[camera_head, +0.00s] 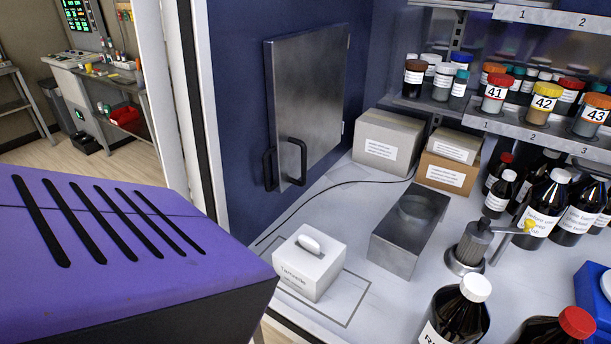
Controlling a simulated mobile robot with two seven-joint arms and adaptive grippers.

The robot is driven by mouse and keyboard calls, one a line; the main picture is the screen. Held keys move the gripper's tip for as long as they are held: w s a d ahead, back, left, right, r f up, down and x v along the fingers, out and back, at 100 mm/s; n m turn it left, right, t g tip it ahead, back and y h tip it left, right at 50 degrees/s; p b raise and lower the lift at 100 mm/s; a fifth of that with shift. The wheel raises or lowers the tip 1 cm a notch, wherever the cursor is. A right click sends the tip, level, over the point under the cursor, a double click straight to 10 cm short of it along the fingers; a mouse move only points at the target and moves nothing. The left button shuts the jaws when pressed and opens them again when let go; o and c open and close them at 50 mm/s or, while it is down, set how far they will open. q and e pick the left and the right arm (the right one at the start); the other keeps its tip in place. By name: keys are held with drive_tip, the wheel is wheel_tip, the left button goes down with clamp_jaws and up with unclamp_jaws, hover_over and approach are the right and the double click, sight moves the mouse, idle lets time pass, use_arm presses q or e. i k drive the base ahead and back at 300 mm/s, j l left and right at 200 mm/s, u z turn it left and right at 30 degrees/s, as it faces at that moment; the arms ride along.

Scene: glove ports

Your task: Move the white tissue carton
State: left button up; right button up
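The white tissue carton (309,264) stands upright on the pale worktop near its front left edge. It is a small white cube with dark print on its front and an oval slot on top with a tissue showing. It sits within a thin dark rectangle outlined on the worktop (345,318), toward the rectangle's back left part. Neither of my grippers shows in the head view, and nothing is touching the carton.
A grey metal block (398,259) stands right of the carton. Bottles crowd the right, including a white-capped one (457,314). A purple slotted housing (120,235) fills the left foreground.

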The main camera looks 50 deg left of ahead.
sight(309, 261)
drive_tip(key=k+j+u, duration=0.1)
drive_tip(key=u, duration=1.4)
